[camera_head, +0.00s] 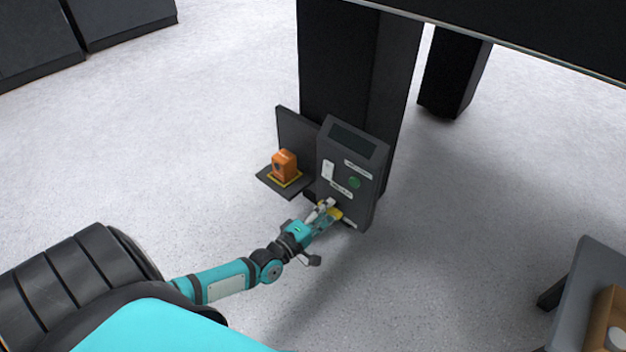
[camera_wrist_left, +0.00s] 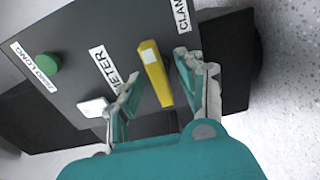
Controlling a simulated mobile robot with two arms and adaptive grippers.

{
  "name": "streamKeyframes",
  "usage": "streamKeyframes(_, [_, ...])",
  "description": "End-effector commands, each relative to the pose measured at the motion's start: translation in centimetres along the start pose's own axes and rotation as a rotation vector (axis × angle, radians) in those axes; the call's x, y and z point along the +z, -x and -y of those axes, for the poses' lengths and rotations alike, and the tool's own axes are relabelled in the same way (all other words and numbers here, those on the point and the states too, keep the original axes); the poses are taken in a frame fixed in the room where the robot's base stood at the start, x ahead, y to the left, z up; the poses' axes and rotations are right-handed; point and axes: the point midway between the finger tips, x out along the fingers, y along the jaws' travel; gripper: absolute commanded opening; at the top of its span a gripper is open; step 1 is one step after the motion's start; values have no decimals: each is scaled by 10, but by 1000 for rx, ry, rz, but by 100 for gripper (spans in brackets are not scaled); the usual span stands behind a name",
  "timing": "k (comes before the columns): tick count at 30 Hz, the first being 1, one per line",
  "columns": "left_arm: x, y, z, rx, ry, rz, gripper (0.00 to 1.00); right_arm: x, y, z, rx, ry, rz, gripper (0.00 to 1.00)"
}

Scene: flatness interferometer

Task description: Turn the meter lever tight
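A dark control box (camera_head: 367,153) stands against a black pillar. A yellow lever (camera_wrist_left: 154,72) sits on its face between a label reading METER (camera_wrist_left: 103,66) and a partly cut-off label starting CLAM (camera_wrist_left: 181,14). My left gripper (camera_wrist_left: 157,80) is open, with one finger on each side of the lever and a small gap visible on both sides. In the head view the left gripper (camera_head: 330,211) is at the lower part of the box and partly covers the yellow lever. My right gripper is not in view.
A green button (camera_head: 355,182) and a white switch (camera_head: 328,168) sit higher on the box. An orange block-like device (camera_head: 284,165) stands on a small shelf (camera_head: 268,182) left of the box. A grey table (camera_head: 575,300) is at lower right. The floor between is clear.

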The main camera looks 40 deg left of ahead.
Motion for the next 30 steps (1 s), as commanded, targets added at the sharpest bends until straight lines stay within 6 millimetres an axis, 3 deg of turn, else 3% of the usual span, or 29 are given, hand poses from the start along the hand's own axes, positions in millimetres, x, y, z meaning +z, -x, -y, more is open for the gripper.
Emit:
streamKeyframes(9, [0,67,1,-5,0,1,38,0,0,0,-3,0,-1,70])
streamKeyframes(15, [0,99,1,-4,-1,0,38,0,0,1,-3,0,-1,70])
streamKeyframes(21, [-1,110,0,0,-1,-1,38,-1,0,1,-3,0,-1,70])
streamKeyframes(30, [0,111,0,-1,0,-1,38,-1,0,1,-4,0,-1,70])
